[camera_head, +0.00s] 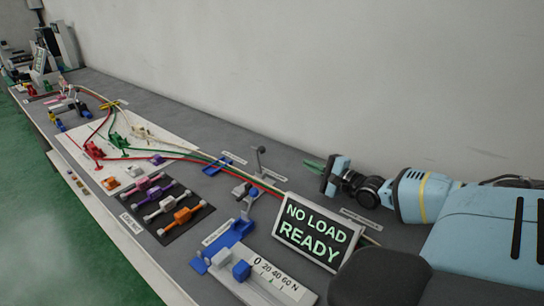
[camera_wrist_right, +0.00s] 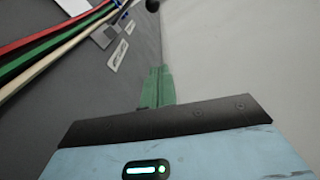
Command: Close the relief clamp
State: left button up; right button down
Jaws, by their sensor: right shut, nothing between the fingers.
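An upright lever with a dark ball knob (camera_head: 260,151) stands on a small grey plate near the wall; its label is too small to read, so I cannot tell for sure that it is the relief clamp. In the right wrist view the dark knob (camera_wrist_right: 152,5) shows at the top edge. My right gripper (camera_head: 313,165) is to the right of this lever, apart from it, with its green fingers pointing left. In the right wrist view the fingers (camera_wrist_right: 158,85) are shut together with nothing between them. My left gripper is not in view.
Red, green and cream cables (camera_wrist_right: 45,50) run along the bench. A "NO LOAD READY" display (camera_head: 318,232) and a blue fixture with a 0–60 N scale (camera_head: 280,280) stand at the front. Orange and purple parts lie on a black mat (camera_head: 172,233). The wall (camera_head: 400,80) is close behind.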

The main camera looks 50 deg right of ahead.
jog(key=shift+a+r, duration=0.1)
jog(key=shift+r, duration=0.05)
jog(key=shift+w+b, duration=0.8)
jog(key=shift+w, duration=0.5)
jog(key=shift+w+b, duration=0.85)
jog(key=shift+w, duration=0.7)
jog(key=shift+w+b, duration=0.55)
jog(key=shift+w, duration=0.65)
jog(key=shift+w+a+b, duration=0.1)
jog(key=shift+w+b, duration=0.3)
jog(key=shift+w, duration=0.55)
jog(key=shift+w+a+r+p, duration=0.15)
jog(key=shift+a+r+p, duration=0.1)
jog(key=shift+a+p, duration=0.35)
jog(key=shift+w+a+r+p, duration=0.1)
jog(key=shift+a+r+p, duration=0.1)
jog(key=shift+a+p, duration=0.4)
jog(key=shift+a, duration=0.3)
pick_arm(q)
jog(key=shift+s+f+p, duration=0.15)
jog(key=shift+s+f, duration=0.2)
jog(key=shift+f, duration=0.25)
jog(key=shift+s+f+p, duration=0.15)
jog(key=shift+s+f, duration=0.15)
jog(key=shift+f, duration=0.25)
pick_arm(e)
jog(key=shift+w+a, duration=0.15)
jog(key=shift+a, duration=0.15)
